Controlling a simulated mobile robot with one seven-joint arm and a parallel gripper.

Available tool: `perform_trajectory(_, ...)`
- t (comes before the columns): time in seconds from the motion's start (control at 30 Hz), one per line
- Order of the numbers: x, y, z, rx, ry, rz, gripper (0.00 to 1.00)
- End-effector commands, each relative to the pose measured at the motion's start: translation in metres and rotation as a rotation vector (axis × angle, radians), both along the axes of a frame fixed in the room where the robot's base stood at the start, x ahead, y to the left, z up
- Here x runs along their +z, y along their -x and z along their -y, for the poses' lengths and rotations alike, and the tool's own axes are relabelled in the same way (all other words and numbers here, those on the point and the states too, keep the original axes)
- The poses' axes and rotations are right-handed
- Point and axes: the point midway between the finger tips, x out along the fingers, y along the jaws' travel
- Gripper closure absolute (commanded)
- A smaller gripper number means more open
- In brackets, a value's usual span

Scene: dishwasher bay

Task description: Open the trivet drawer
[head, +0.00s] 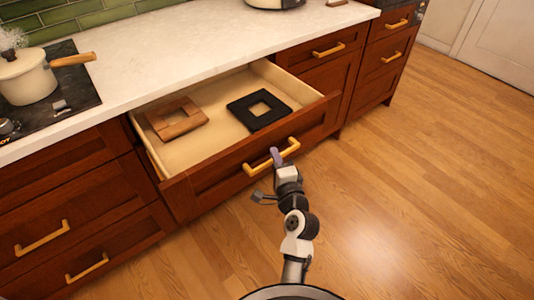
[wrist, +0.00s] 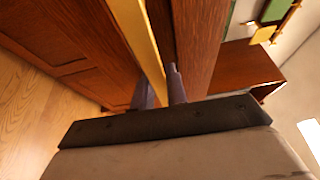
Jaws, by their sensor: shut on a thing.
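The trivet drawer (head: 190,191) stands pulled out from under the counter in the head view. Inside it lie a brown wooden square trivet (head: 167,125) at left and a black square trivet (head: 243,119) at right, each with a square hole. The brass handle (head: 256,168) is on the drawer front. My gripper (head: 276,157) is at the right part of this handle. In the wrist view, the fingers (wrist: 162,88) are on either side of the brass bar (wrist: 143,40), shut on it. The exact contact points are partly hidden.
A cream pot (head: 27,82) with a wooden handle stands on the black cooktop (head: 78,104) at left. The white counter (head: 170,55) runs above. Other drawers with brass handles are at both sides. The wooden floor (head: 420,200) is clear at right.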

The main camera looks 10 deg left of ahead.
Motion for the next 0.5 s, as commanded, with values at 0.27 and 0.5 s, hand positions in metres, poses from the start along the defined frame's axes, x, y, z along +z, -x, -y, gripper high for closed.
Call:
perform_trajectory(0.27, -0.0005, 0.0066, 0.0083, 0.001, 0.000, -0.001, 1.00)
perform_trajectory(0.5, -0.0002, 0.0066, 0.0083, 0.001, 0.000, -0.001, 1.00)
